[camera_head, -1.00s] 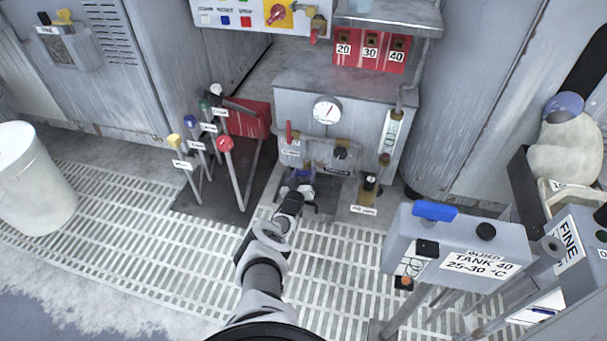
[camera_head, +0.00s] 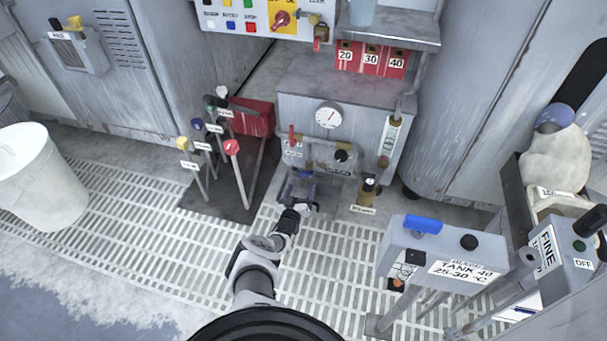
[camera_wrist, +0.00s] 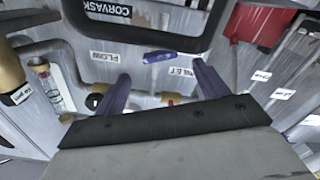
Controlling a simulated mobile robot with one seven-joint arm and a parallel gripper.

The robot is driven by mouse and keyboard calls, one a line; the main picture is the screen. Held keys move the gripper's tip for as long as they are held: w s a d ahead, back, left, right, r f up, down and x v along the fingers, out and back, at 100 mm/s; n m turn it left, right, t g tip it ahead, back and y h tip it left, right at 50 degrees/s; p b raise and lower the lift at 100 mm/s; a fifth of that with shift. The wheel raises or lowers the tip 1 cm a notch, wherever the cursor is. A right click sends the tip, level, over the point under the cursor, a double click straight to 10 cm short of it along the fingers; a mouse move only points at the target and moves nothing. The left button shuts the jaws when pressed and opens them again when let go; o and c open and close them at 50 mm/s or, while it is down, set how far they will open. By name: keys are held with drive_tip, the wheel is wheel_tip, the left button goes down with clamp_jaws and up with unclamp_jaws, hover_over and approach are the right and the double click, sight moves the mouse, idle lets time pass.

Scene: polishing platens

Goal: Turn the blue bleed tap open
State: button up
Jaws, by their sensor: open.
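A small blue tap handle (camera_wrist: 160,56) shows in the wrist view on the grey metal panel, between the labels FLOW and INLET. My gripper (camera_wrist: 161,72) is open, its two purple-blue fingers apart on either side of the handle in that picture. Nothing is between the fingers, and I cannot tell how far the handle lies beyond the tips. In the head view my gripper (camera_head: 300,182) is low in front of the grey gauge cabinet (camera_head: 297,108), and hides the small handle there. Another blue handle (camera_head: 422,225) sits on top of the TANK 40 box; no bleed label is readable.
A red lever (camera_head: 291,135), a round gauge (camera_head: 328,115) and pipes are on the cabinet. Coloured-knob levers (camera_head: 232,147) stand to the left. The TANK 40 box (camera_head: 440,250) stands to the right of my arm. Open grating (camera_head: 140,210) covers the floor.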

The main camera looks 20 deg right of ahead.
drive_tip(key=p+v, duration=0.3)
drive_tip(key=v, duration=0.3)
drive_tip(key=shift+a, duration=0.1)
drive_tip(key=shift+c, duration=0.2)
